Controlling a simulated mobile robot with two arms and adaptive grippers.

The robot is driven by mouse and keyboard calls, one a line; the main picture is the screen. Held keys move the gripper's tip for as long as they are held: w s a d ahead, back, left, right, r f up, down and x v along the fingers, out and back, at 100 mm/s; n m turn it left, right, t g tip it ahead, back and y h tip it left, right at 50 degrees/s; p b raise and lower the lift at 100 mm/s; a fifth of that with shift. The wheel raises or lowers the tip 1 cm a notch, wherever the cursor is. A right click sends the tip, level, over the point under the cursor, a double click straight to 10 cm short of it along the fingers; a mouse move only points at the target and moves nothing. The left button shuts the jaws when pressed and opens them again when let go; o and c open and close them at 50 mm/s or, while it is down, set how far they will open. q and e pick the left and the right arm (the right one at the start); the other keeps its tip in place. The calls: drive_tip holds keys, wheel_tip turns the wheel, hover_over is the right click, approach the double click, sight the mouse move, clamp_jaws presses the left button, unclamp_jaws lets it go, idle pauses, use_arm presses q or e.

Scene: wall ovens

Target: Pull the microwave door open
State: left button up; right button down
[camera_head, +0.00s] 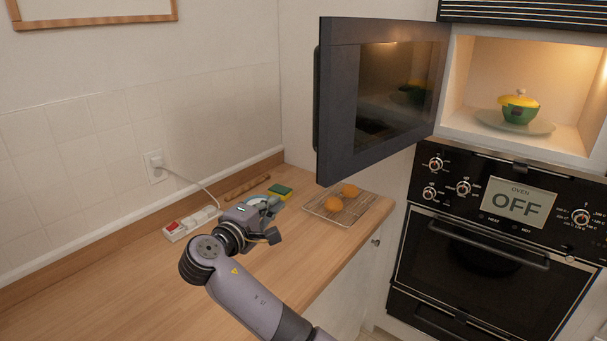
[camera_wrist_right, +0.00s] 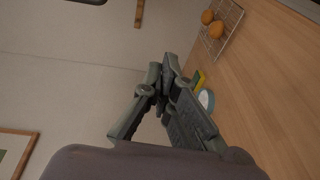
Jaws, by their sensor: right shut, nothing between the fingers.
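The microwave door (camera_head: 338,95) stands swung wide open to the left in the head view, with its dark window and its handle edge at the far left. The lit microwave interior (camera_head: 567,70) shows, with a green and yellow lidded bowl (camera_head: 520,112) on a glass plate. My right gripper (camera_head: 268,226) is above the wooden counter, below and left of the door and apart from it. In the right wrist view, the gripper's fingers (camera_wrist_right: 165,75) are shut with nothing between them. My left gripper is in neither view.
On the wooden counter (camera_head: 110,290) are a wire rack (camera_head: 325,217) with orange-brown round items, a yellow-green sponge (camera_head: 280,190) and a power strip (camera_head: 190,224). The oven (camera_head: 490,265) below the microwave is closed, and its display reads OFF.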

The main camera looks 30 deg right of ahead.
drive_tip(key=w+d+r+h+p, duration=0.1)
drive_tip(key=w+d+r+p, duration=0.45)
drive_tip(key=d, duration=0.35)
drive_tip(key=s+p, duration=0.1)
drive_tip(key=s, duration=0.1)
drive_tip(key=s+f+p, duration=0.1)
drive_tip(key=s, duration=0.1)
drive_tip(key=shift+d, duration=0.15)
drive_tip(key=shift+w+f, duration=0.1)
